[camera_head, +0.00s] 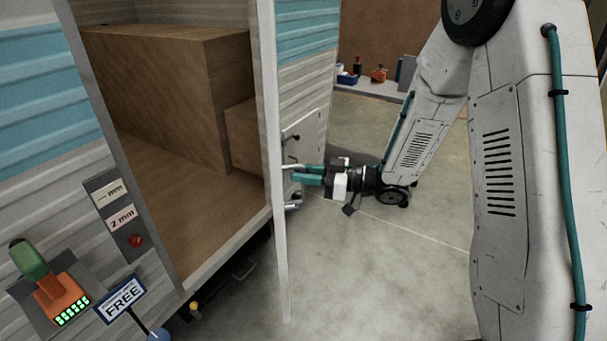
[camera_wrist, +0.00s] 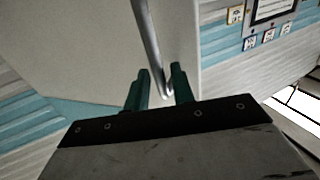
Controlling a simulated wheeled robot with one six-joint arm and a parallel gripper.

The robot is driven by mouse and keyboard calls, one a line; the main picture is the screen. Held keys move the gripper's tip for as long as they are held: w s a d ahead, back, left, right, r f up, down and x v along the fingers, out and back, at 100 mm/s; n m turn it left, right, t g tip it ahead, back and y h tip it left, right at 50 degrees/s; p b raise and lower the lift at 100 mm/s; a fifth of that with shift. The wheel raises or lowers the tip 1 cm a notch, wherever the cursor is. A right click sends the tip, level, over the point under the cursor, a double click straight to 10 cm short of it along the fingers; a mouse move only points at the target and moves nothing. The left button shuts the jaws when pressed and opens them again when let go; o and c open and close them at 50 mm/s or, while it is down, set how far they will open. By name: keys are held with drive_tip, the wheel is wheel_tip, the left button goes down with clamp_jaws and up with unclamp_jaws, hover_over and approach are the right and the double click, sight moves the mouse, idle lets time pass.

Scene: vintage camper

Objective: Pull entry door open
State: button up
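The entry door (camera_head: 306,85) has a blue and grey ribbed face and a pale edge. It stands swung outward from the camper, with the doorway open to its left. My gripper (camera_head: 296,173) is at the door's outer face, by a light metal handle (camera_head: 290,167). In the wrist view the handle bar (camera_wrist: 148,40) runs down between the two green fingers of my gripper (camera_wrist: 161,85). The fingers stand apart, with a gap visible beside the bar. The pale door panel (camera_wrist: 80,45) fills the left of that view.
Large brown boxes (camera_head: 165,90) fill the camper's interior. A "FREE" sign (camera_head: 123,299) and an orange-green device (camera_head: 60,295) are at lower left. Shelf items (camera_head: 378,75) are at the back. The concrete floor right of the door is clear except for my arm.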

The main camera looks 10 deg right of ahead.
drive_tip(key=shift+d, duration=0.1)
drive_tip(key=v, duration=0.7)
drive_tip(key=shift+s+d, duration=0.15)
drive_tip(key=shift+d, duration=0.15)
